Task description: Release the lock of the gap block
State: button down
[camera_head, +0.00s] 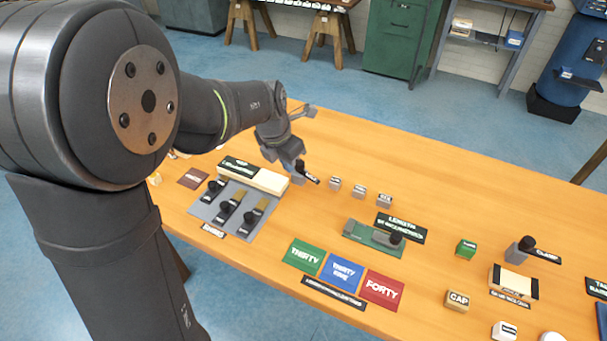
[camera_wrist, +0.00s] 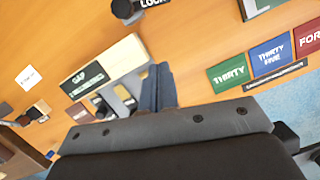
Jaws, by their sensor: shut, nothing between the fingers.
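The gap block (camera_head: 266,180) is a long cream block with a dark green label, lying at the back of a grey plate. It also shows in the wrist view (camera_wrist: 124,54), where its label begins with "GAP". The lock is a dark knob (camera_head: 300,165) beside the block's right end, with a black label; in the wrist view the knob (camera_wrist: 122,8) is cut by the top edge beside a label reading "LOCK". My gripper (camera_wrist: 158,72) is shut and empty, its fingers over the block's end in that view, apart from the knob. In the head view my gripper partly hides the lock.
The grey plate (camera_head: 212,213) holds several dark-knobbed sliders. A green length gauge (camera_head: 366,238) and green, blue and red cards (camera_head: 341,272) lie in front. Bare wood (camera_head: 450,190) lies to the right.

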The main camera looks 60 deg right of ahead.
aim_at(312, 178)
jog(key=x, duration=1)
jog(key=shift+a+f, duration=0.15)
jog(key=shift+f, duration=0.1)
jog(key=d, duration=0.2)
jog(key=shift+s+d+r, duration=0.1)
jog(key=shift+s+d, duration=0.2)
jog(key=shift+s, duration=0.05)
jog(key=shift+s+d, duration=0.2)
jog(key=shift+d, duration=0.45)
jog(key=shift+s+d, duration=0.4)
jog(key=shift+d, duration=0.45)
jog(key=shift+s+d+r, duration=0.1)
jog(key=shift+d+r, duration=0.05)
jog(key=shift+d, duration=0.05)
jog(key=shift+a, duration=0.1)
